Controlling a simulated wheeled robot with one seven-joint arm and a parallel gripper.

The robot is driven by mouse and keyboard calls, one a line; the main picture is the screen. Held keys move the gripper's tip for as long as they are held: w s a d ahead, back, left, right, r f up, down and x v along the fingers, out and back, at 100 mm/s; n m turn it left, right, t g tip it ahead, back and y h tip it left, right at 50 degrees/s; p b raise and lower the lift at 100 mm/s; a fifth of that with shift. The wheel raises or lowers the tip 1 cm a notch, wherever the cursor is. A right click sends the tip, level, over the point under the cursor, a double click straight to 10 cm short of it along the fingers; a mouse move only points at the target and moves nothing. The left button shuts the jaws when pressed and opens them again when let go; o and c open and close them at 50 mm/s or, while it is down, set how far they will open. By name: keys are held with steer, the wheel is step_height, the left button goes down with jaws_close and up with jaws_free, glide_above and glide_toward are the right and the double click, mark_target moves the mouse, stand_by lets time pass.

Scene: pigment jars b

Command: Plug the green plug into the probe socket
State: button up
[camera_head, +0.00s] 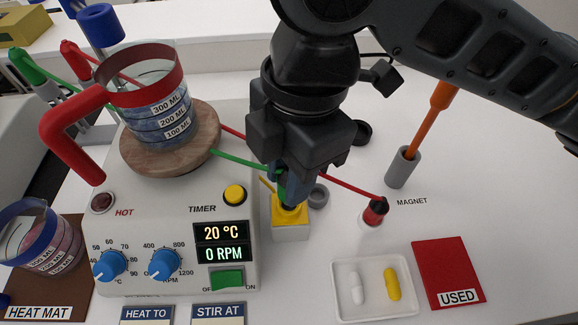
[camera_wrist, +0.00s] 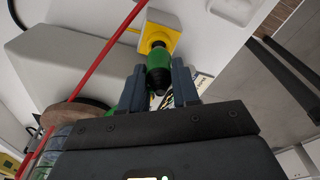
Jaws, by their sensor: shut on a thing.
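My gripper (camera_head: 285,200) points down over a pale block with a yellow top, the probe socket (camera_head: 291,228). It is shut on the green plug (camera_wrist: 158,72), which shows between the two fingers in the wrist view; in the head view the fingers mostly hide it. The plug is lined up with the dark hole in the socket's yellow top (camera_wrist: 170,29). Its front end meets or overlaps the hole in the picture; I cannot tell whether it is inside. A green cord (camera_head: 238,159) runs from the plug side back toward the hot plate.
A hot plate (camera_head: 130,235) with a beaker (camera_head: 157,105) stands left of the socket. A red cord (camera_head: 350,187) passes behind my gripper to a red plug (camera_head: 375,212) at the right. A magnet rod (camera_head: 430,120) and a white tray (camera_head: 375,305) stand further right.

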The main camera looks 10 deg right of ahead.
steer(key=shift+f+b, duration=0.6)
steer(key=shift+f, duration=0.3)
steer(key=o, duration=1.1)
steer(key=shift+r, duration=0.1)
steer(key=r, duration=0.7)
steer(key=shift+w+d+r, duration=0.25)
steer(key=shift+d+r, duration=0.05)
steer(key=shift+d, duration=0.1)
